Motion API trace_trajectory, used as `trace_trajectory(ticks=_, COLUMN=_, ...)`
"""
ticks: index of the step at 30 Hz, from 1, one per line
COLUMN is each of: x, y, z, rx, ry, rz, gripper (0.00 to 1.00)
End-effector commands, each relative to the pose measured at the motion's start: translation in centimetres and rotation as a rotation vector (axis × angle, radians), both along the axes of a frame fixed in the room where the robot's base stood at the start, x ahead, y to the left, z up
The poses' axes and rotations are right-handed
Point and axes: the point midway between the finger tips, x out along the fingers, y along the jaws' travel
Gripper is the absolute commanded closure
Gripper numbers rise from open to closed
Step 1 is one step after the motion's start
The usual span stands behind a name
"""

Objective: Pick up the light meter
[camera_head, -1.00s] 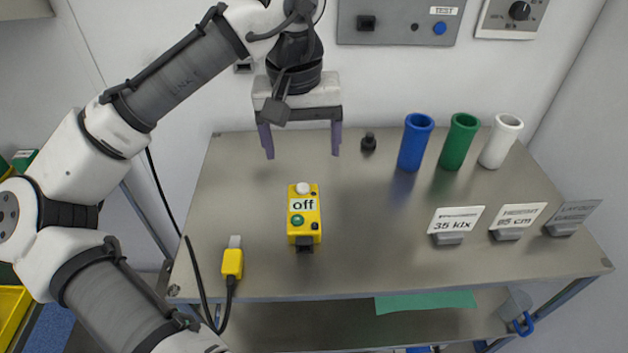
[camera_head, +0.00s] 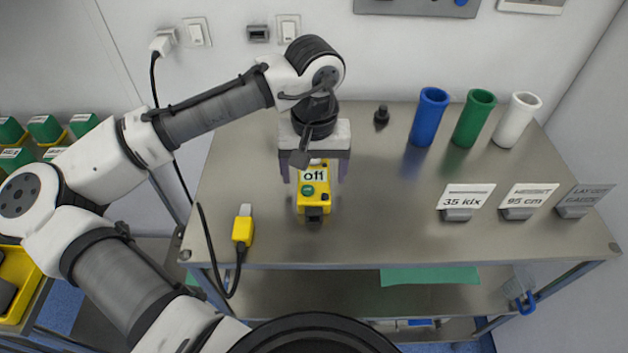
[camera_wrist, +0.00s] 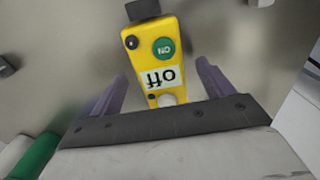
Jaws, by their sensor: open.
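The light meter is the yellow box (camera_head: 314,201) with an "off" label, a green button and a black end piece. It lies on the metal table (camera_head: 380,215), left of the middle. In the wrist view the light meter (camera_wrist: 150,47) shows with its white knob end close to the gripper's crossbar. My gripper (camera_head: 314,180) is open above the meter's far end, one purple finger on each side. In the wrist view the fingers (camera_wrist: 160,85) stand apart from the yellow sides. The far end of the meter is partly hidden by the gripper in the head view.
Blue (camera_head: 428,118), green (camera_head: 474,118) and white (camera_head: 517,120) tubes stand at the back right. Cards (camera_head: 465,200) stand on the right. A small black knob (camera_head: 381,115) is behind the gripper. A yellow plug on a cable (camera_head: 243,230) lies at the front left.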

Motion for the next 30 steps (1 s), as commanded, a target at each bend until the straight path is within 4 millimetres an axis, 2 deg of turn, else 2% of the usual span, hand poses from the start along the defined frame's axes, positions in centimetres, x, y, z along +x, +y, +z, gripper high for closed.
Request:
trace_trajectory(ticks=3, x=-0.03, y=0.01, z=-1.06, rx=-0.001, ry=0.001, rz=0.000, gripper=0.20)
trace_trajectory(ticks=11, x=0.00, y=0.00, z=-1.25, rx=-0.001, ry=0.000, rz=0.000, gripper=0.21)
trace_trajectory(ticks=23, x=0.01, y=-0.01, z=-1.21, rx=-0.001, ry=0.000, rz=0.000, gripper=0.74)
trace_trajectory(ticks=30, x=0.02, y=-0.01, z=-1.13, rx=-0.001, ry=-0.001, rz=0.000, gripper=0.74)
